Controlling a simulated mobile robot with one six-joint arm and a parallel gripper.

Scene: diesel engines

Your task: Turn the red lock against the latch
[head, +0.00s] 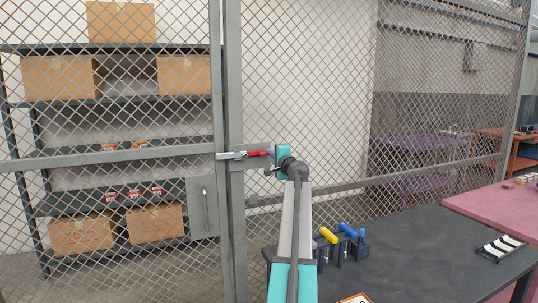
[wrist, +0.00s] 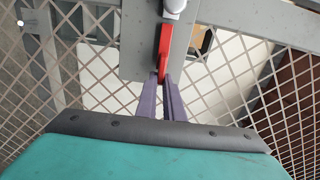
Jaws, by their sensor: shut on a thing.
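The red lock (head: 257,153) sits at the latch on the mesh gate's post, its red part pointing right in the head view. In the wrist view the red lock (wrist: 165,45) runs down from a light grey round piece to my fingertips. The latch (head: 232,155) is a grey metal bar across the gate post; in the wrist view its grey plate (wrist: 138,40) lies beside the lock. My gripper (wrist: 164,78) has its two purple fingers closed around the lower end of the red lock. In the head view my gripper (head: 271,151) is partly hidden by its teal wrist.
The mesh gate (head: 110,155) and fence stand directly ahead, with shelves of cardboard boxes (head: 82,235) behind. A dark table (head: 420,245) with yellow- and blue-handled tools (head: 328,236) is at lower right. A pink table (head: 500,205) stands farther right.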

